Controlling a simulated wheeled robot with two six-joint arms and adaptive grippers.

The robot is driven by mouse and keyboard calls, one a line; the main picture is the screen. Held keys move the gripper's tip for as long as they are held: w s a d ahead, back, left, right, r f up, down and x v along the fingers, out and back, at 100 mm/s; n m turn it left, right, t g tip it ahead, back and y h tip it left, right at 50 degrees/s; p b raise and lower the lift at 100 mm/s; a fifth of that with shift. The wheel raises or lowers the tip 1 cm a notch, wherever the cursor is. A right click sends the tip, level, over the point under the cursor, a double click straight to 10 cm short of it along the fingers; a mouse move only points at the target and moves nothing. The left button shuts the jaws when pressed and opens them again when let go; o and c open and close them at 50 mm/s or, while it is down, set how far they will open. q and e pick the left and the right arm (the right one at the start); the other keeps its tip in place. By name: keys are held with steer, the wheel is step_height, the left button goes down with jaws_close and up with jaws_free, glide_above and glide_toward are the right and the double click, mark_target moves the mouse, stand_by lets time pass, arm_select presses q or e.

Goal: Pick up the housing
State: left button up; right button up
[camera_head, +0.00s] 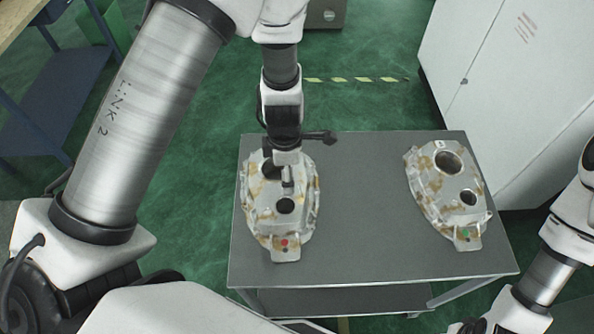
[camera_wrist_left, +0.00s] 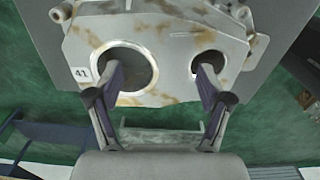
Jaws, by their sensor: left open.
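One housing (camera_head: 302,225), a silvery casting with rusty brown stains, two round holes and a red dot on its tab, lies on the left of the grey table. A second similar housing (camera_head: 440,195), with a green dot, lies on the right. My left gripper (camera_head: 287,183) is open above the left housing and partly covers it. In the left wrist view, this housing (camera_wrist_left: 170,45) shows a "41" label, and the open fingers of my left gripper (camera_wrist_left: 160,77) reach to its two holes, one finger at each. I cannot tell how deep they are. My right gripper is out of view.
The grey table (camera_head: 365,215) has bare space between the two housings. A white cabinet (camera_head: 505,90) stands behind it at the right. A blue shelf bench (camera_head: 60,100) stands at the far left on the green floor.

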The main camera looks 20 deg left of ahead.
mark_target(281, 189)
arm_select(q)
steer(key=s+f, duration=0.1)
steer(key=f+b, duration=0.1)
steer(key=s+f, duration=0.1)
steer(key=shift+s+a+f, duration=0.3)
steer(key=shift+s+f, duration=0.05)
steer(key=f+b, duration=0.2)
steer(key=f, duration=0.1)
steer(key=shift+w+d, duration=0.2)
steer(key=shift+w+f, duration=0.25)
steer(key=shift+r, duration=0.1)
steer(key=shift+s+a+r, duration=0.1)
steer(key=shift+s, duration=0.1)
steer(key=c, duration=0.5)
steer(key=shift+s, duration=0.1)
steer(key=c, duration=0.6)
jaws_close()
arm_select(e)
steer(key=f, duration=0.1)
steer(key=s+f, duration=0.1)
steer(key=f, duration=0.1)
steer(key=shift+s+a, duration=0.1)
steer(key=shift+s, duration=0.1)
